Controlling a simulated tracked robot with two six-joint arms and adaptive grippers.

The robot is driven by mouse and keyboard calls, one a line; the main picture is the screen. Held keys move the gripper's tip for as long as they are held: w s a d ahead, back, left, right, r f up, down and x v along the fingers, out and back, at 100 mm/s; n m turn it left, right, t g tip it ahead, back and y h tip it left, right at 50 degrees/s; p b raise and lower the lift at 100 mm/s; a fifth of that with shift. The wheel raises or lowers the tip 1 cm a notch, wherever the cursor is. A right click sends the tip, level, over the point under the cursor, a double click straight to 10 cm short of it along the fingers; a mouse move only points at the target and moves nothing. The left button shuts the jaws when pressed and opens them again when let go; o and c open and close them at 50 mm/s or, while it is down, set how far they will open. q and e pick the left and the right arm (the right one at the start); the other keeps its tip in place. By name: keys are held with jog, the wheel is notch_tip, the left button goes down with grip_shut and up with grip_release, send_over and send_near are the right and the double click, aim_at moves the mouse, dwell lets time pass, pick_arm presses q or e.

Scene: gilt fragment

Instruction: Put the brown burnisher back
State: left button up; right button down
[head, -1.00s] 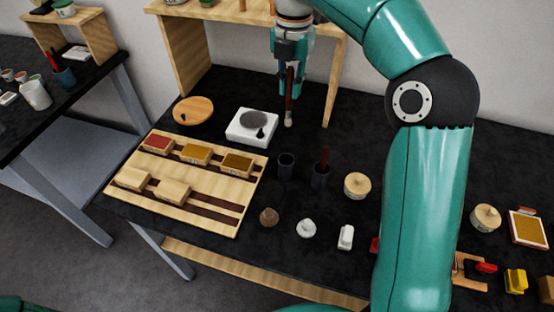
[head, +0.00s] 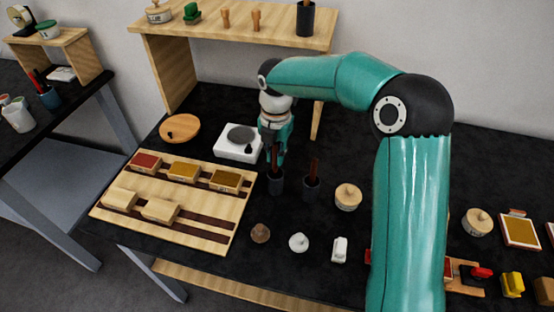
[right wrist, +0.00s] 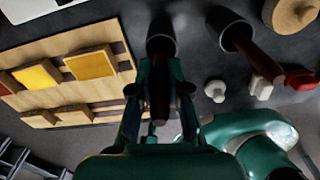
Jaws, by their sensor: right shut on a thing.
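My right gripper (head: 276,146) points down over a dark cup (head: 276,185) and is shut on the brown burnisher (head: 274,157). The burnisher stands about upright, and its lower end is hidden at the cup's mouth, apparently inside. In the right wrist view, the gripper (right wrist: 160,92) holds the burnisher (right wrist: 160,95) in line with the cup (right wrist: 160,42). A second dark cup (head: 312,189) just to the right holds another brown-handled tool (head: 314,167). My left gripper is out of view.
A white block with a grey disc (head: 238,150) stands close behind left. A wooden rack (head: 228,206) with coloured blocks lies left. A round wooden-lidded jar (head: 348,196) stands right. Small knobs (head: 298,242) are in front. A wooden shelf (head: 230,35) stands behind.

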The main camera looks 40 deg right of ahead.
jog(key=shift+f, duration=1.3)
jog(key=c, duration=1.1)
grip_release()
jog(key=shift+f, duration=0.1)
jog(key=shift+c, duration=0.2)
notch_tip(320, 180, up, 11)
jog(key=shift+r, duration=0.65)
